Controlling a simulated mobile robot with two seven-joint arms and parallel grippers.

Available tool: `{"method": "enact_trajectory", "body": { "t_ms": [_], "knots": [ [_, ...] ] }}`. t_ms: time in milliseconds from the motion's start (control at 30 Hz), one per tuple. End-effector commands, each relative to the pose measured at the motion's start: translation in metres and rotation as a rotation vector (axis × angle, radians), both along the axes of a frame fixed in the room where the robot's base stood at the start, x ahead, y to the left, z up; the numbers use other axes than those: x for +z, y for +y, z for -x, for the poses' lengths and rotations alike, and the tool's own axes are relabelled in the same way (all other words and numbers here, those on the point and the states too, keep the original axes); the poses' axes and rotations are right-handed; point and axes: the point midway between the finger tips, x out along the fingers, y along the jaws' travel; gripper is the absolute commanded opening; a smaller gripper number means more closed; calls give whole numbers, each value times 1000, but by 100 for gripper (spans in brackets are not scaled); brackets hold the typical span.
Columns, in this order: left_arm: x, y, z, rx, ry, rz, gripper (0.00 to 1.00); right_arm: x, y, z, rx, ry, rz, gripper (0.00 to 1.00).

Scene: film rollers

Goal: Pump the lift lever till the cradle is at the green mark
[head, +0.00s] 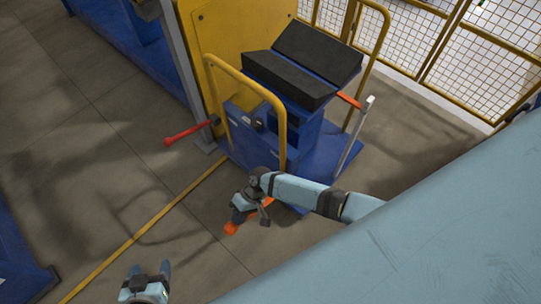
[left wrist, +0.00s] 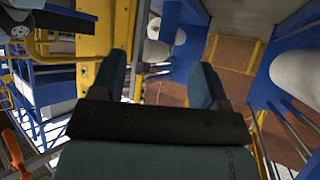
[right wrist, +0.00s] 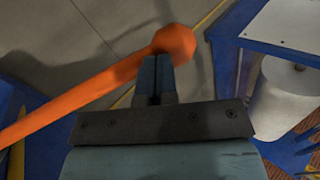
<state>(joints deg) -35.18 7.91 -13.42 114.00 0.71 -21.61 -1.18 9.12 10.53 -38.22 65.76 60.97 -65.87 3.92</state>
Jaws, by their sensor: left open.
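The black V-shaped cradle (head: 305,65) sits on top of the blue lift cart (head: 300,135). An orange lever with a round knob (head: 231,228) juts from the cart's near side, low over the floor. My right gripper (head: 240,212) is at this knob. In the right wrist view its fingers (right wrist: 155,65) are together, their tips at the orange lever (right wrist: 80,98) just beside its knob; contact cannot be told. An orange pointer (head: 349,99) reaches from the cradle towards a pale post (head: 356,135). I cannot make out a green mark. My left gripper (head: 149,270) is open and empty above the floor.
A red-handled bar (head: 186,133) sticks out left of the cart. Yellow hoop rails (head: 240,80) flank the cart, and a yellow panel (head: 235,40) stands behind. Yellow mesh fencing (head: 400,40) closes the back right. Floor at left, by the yellow line (head: 150,225), is clear.

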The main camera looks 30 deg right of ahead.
Motion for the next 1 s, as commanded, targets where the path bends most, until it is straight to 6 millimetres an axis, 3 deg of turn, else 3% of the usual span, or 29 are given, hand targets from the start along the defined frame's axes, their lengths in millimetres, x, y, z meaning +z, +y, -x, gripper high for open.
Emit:
{"method": "enact_trajectory", "body": {
  "t_ms": [33,433,1000],
  "knots": [
    [16,0,0,0,2,-1,68,18,-5,-2,-1,-1,1,0],
    [72,11,-1,18,-15,-15,68,84,-37,-14,1,0,-1,0],
    [69,10,6,23,0,-12,68,88,-43,-16,1,0,-1,0]
  ]
}}
